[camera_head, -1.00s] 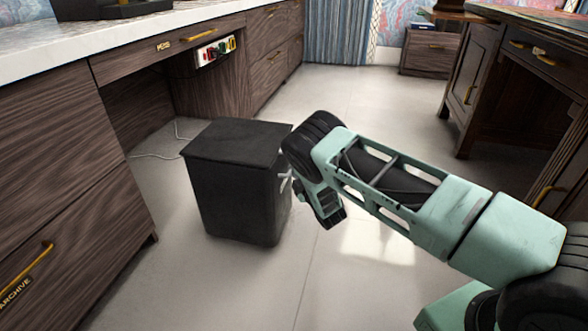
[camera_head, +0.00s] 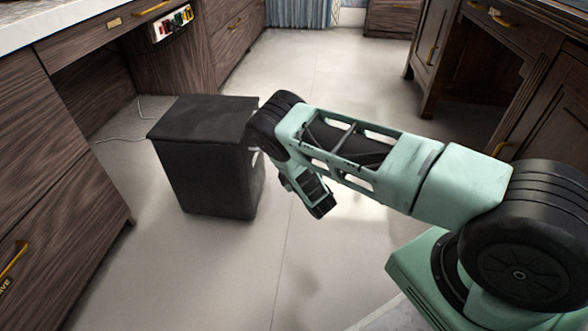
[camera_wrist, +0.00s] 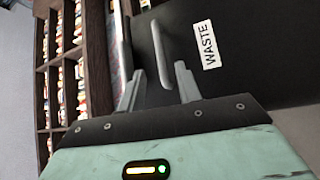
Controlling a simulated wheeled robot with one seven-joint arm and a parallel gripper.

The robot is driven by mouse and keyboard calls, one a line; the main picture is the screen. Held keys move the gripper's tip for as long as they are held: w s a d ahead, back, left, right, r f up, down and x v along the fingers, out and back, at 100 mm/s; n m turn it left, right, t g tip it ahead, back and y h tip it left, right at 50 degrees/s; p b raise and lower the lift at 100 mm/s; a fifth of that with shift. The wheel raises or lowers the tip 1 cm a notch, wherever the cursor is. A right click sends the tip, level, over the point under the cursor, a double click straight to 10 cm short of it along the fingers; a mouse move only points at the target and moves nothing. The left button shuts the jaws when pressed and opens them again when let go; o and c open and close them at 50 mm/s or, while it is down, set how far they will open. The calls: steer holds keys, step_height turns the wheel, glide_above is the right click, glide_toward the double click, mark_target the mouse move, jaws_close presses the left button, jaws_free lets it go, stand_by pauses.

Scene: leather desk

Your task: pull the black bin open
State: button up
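The black bin (camera_head: 205,180) stands upright on the floor in the head view, with its flat dark top (camera_head: 203,118) closed. The wrist view shows its dark front (camera_wrist: 255,45) with a white WASTE label (camera_wrist: 208,45) and a grey bar handle (camera_wrist: 161,50). My gripper (camera_wrist: 159,69) is open in the wrist view, one grey finger on each side of the handle's near end. Whether either finger touches the handle I cannot tell. In the head view my arm reaches to the bin's right side, and its wrist hides the fingers and most of the handle.
A dark wooden desk with drawers (camera_head: 45,180) stands left of the bin, with a power strip (camera_head: 172,24) behind. A pale cable (camera_head: 125,138) lies on the floor. Another wooden desk (camera_head: 435,60) stands at the right. The floor (camera_head: 310,270) in front is clear.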

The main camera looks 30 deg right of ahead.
steer(key=s+d+f+p, duration=0.1)
steer(key=s+p, duration=0.1)
steer(key=s, duration=0.7)
steer(key=shift+d+f+p, duration=0.15)
steer(key=shift+p, duration=0.2)
